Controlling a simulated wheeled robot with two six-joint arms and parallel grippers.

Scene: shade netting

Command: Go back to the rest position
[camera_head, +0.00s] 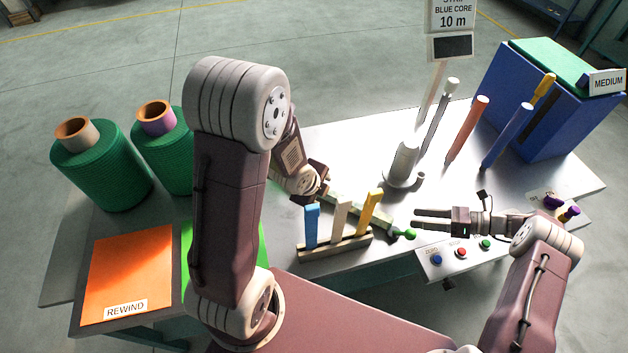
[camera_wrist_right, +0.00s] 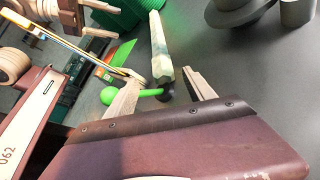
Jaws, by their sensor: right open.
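My right gripper (camera_head: 415,219) is open and empty above the front of the metal table. Its fingers point left, close to a green ball knob (camera_head: 410,234). In the right wrist view the open fingers (camera_wrist_right: 163,92) appear on either side of the green lever (camera_wrist_right: 148,93); I cannot tell whether they touch it. My left gripper (camera_head: 322,183) hangs over the table near the long pale bar (camera_head: 362,211), partly hidden by its own wrist. In the right wrist view its two fingers (camera_wrist_right: 99,19) look apart, with nothing between them.
A rack with blue, cream and yellow sticks (camera_head: 335,246) stands between the arms. A button panel (camera_head: 458,256) lies below my right gripper. A sign stand (camera_head: 402,165), coloured rods (camera_head: 467,128) and a blue box (camera_head: 540,105) stand behind. Green rolls (camera_head: 100,172) and an orange panel (camera_head: 128,270) are left.

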